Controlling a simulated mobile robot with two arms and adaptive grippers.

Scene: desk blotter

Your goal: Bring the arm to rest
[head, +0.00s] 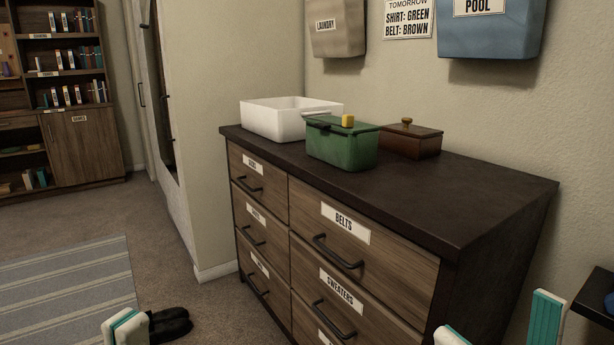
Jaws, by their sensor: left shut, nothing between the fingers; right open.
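My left gripper (127,327) is at the bottom left, low in front of the striped rug's near edge. Its pale, teal-edged fingers are together with nothing between them. My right gripper (498,329) is at the bottom right, in front of the dresser's right end. Its two fingers are wide apart, and no object shows between them. The lower parts of both grippers are cut off by the picture's bottom edge.
A dark-topped dresser (490,190) fills the middle, its visible drawers closed. Dark shoes (170,324) lie beside my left gripper. A dark shelf (597,297) juts in at right.

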